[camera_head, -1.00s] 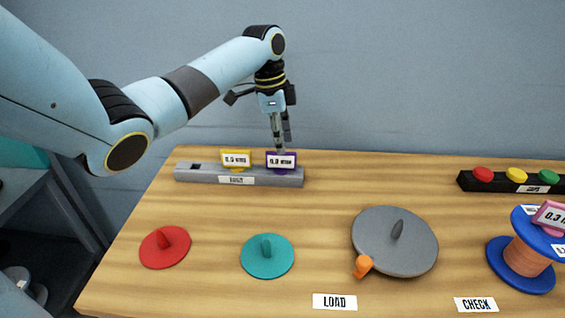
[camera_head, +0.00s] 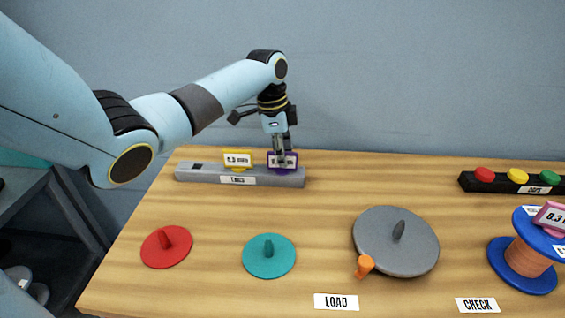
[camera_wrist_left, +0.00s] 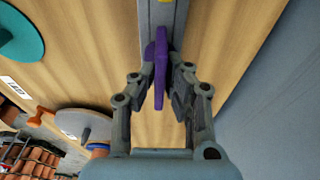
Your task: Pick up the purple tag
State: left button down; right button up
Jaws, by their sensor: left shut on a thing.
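The purple tag (camera_head: 292,160) stands upright in the right end of the grey rack (camera_head: 210,178) at the back left of the table. My left gripper (camera_head: 281,161) has come down over it from above and is shut on it, with its fingers covering part of the label. In the left wrist view the purple tag (camera_wrist_left: 160,62) shows edge-on between the two fingers (camera_wrist_left: 160,80), its lower end still at the rack. My right gripper is in neither view.
A yellow tag (camera_head: 238,160) stands just left of it in the same rack. Red (camera_head: 160,250), teal (camera_head: 268,260) and grey (camera_head: 380,248) discs lie in front. A blue spool (camera_head: 525,275) and a black rack (camera_head: 505,183) with coloured caps are at the right.

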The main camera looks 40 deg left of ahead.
aim_at(289, 153)
pick_arm(q)
jog(key=shift+r, duration=0.45)
jog(key=r, duration=0.2)
jog(key=d+r, duration=0.1)
jog(key=shift+w+r, duration=0.15)
jog(key=shift+r, duration=0.25)
jog(key=w+d+r, duration=0.2)
jog(key=d+r, duration=0.4)
jog(key=d, duration=0.4)
jog(key=shift+w+d+r, duration=0.15)
jog(key=shift+w, duration=0.05)
